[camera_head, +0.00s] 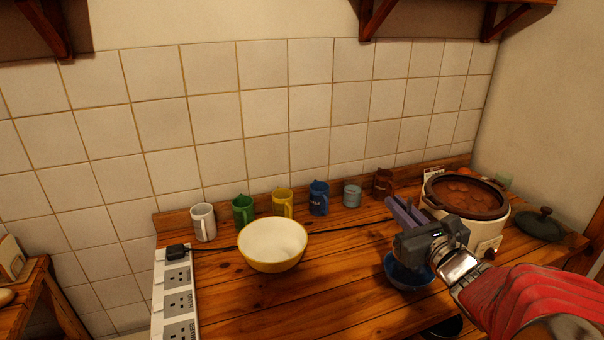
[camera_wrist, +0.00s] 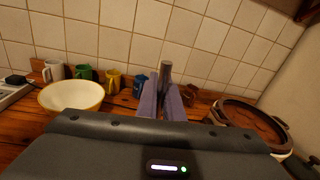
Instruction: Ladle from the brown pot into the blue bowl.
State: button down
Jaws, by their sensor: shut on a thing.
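The brown pot (camera_head: 427,193) sits in a cream cooker at the right and holds brown stew; it also shows in the wrist view (camera_wrist: 219,112). The blue bowl (camera_head: 405,283) stands on the wooden counter, left of and nearer than the pot, partly covered by my gripper. My gripper (camera_head: 402,212) is above the blue bowl, left of the pot. In the wrist view, its purple fingers (camera_wrist: 166,98) are shut on the grey handle of the ladle (camera_wrist: 166,70). The ladle's scoop is hidden in both views.
A yellow bowl (camera_head: 273,262) stands mid-counter. Several mugs, including a blue mug (camera_head: 319,200), line the tiled wall. A power strip (camera_head: 176,300) lies at the left. A dark lid (camera_head: 540,226) lies right of the cooker (camera_head: 487,232). The front middle counter is clear.

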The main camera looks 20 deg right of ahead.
jog(key=shift+d+f, duration=0.1)
jog(key=shift+f, duration=0.05)
jog(key=shift+w+d+f+m+g, duration=0.2)
jog(key=shift+d+f+m, duration=0.15)
jog(key=shift+f, duration=0.15)
jog(key=shift+w+d+f+m+g, duration=0.15)
jog(key=shift+d+f+m+g, duration=0.1)
jog(key=shift+d+f, duration=0.15)
jog(key=shift+w+d+r, duration=0.1)
dwell(0.5)
jog(key=shift+d+r+m, duration=0.15)
jog(key=shift+d+m, duration=0.1)
jog(key=shift+m, duration=0.05)
jog(key=shift+w+d+r+g, duration=0.1)
jog(key=shift+w+d+g, duration=0.1)
jog(key=shift+g, duration=0.05)
dwell(1.3)
jog(key=shift+w+d+r+m+g+y, duration=0.1)
jog(key=shift+w+d+m+g+y, duration=0.2)
jog(key=shift+d+m, duration=0.3)
jog(key=shift+w+d+m+g+y, duration=0.2)
jog(key=shift+w+d+m+g, duration=0.2)
jog(key=shift+d, duration=0.25)
dwell(3.2)
